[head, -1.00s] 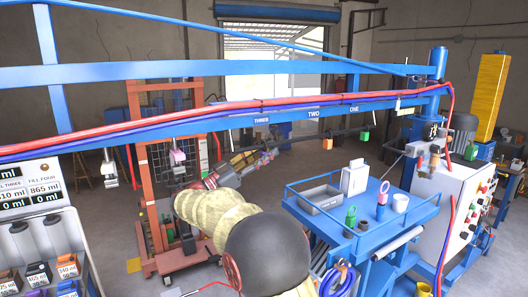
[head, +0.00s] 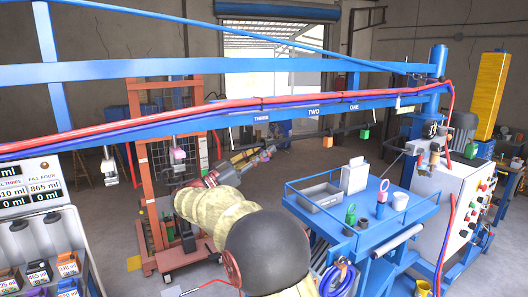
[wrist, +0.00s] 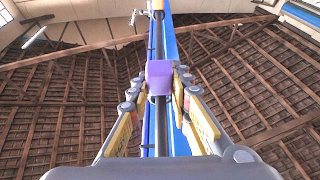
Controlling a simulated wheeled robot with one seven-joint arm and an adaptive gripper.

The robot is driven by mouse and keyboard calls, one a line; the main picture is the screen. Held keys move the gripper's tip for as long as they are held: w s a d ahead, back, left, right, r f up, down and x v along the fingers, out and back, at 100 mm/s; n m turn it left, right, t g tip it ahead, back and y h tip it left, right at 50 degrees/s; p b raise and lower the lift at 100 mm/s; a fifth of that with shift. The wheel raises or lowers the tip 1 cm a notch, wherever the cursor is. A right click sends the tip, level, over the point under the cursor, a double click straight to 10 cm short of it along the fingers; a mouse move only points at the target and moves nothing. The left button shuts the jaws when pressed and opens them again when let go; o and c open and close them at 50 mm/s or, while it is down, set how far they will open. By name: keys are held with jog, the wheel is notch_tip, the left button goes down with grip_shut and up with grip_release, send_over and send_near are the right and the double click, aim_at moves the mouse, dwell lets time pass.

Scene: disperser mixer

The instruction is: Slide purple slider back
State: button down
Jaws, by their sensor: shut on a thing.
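The purple slider (wrist: 159,76) is a small purple block on a dark rod that runs along a blue beam in the wrist view. My gripper (wrist: 160,88) looks up at it from below, with one finger on each side, shut on the slider. In the head view my gripper (head: 268,150) is raised at the end of my arm, just below the long blue beam (head: 210,126) near the label THREE. The slider cannot be made out clearly there.
A pink slider (head: 178,155) hangs to the left and a green one (head: 364,134) to the right. An orange rack (head: 143,170) stands behind my arm. A blue table (head: 390,218) with a tray (head: 320,197) and a control cabinet (head: 450,200) stand right.

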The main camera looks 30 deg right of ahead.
dwell(0.4)
jog(key=shift+d+f+b, duration=0.15)
jog(key=shift+d+b, duration=0.4)
jog(key=shift+b, duration=0.4)
jog(key=d+b, duration=0.5)
jog(key=shift+w, duration=0.15)
jog(key=shift+r, duration=0.2)
